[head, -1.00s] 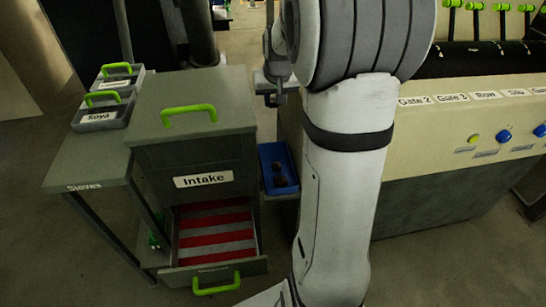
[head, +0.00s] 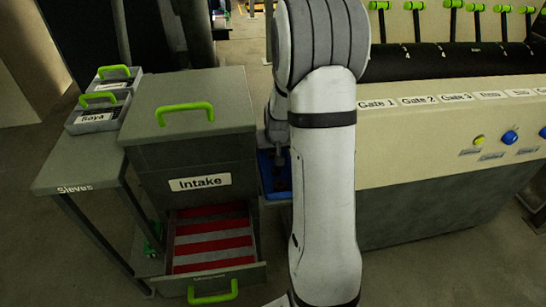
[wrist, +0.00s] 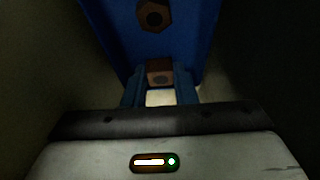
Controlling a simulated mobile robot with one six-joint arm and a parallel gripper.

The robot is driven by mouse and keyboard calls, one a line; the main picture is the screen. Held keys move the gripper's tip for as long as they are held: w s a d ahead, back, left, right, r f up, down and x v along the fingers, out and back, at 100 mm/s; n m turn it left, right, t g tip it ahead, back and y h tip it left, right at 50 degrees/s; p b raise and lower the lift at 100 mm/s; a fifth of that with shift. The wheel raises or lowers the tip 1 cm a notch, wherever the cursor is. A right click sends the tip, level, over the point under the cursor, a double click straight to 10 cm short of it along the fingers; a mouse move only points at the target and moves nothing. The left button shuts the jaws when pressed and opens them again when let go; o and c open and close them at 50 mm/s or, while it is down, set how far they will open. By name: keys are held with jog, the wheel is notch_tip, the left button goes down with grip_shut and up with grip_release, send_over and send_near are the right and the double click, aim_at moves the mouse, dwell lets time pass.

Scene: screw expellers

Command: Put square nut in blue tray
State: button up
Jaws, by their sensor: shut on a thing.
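The blue tray (head: 266,178) sits between the Intake cabinet and the long machine in the head view, partly hidden by my arm. In the wrist view the tray (wrist: 193,30) fills the upper middle. My gripper (wrist: 160,76) is shut on a brown, square-looking nut (wrist: 159,68) with a dark hole. The held nut appears at the near end of the tray; I cannot tell whether it touches the tray floor. A brown hexagonal nut (wrist: 153,15) lies in the tray farther off. In the head view my gripper is down at the tray, its fingertips hard to make out.
The Intake cabinet (head: 195,155) stands left of the tray, its bottom drawer (head: 212,250) open with red and grey stripes. The long machine (head: 450,150) with gate labels stands right. A Sieves table (head: 75,175) holds two labelled boxes at the left.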

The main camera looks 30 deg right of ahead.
jog(key=shift+f, duration=0.85)
jog(key=shift+f, duration=0.15)
jog(key=o, duration=1)
jog(key=shift+r, duration=0.35)
jog(key=p+v, duration=0.2)
jog(key=v, duration=0.9)
jog(key=shift+s+a+r, duration=0.1)
jog(key=shift+s+r, duration=0.1)
jog(key=shift+r, duration=0.1)
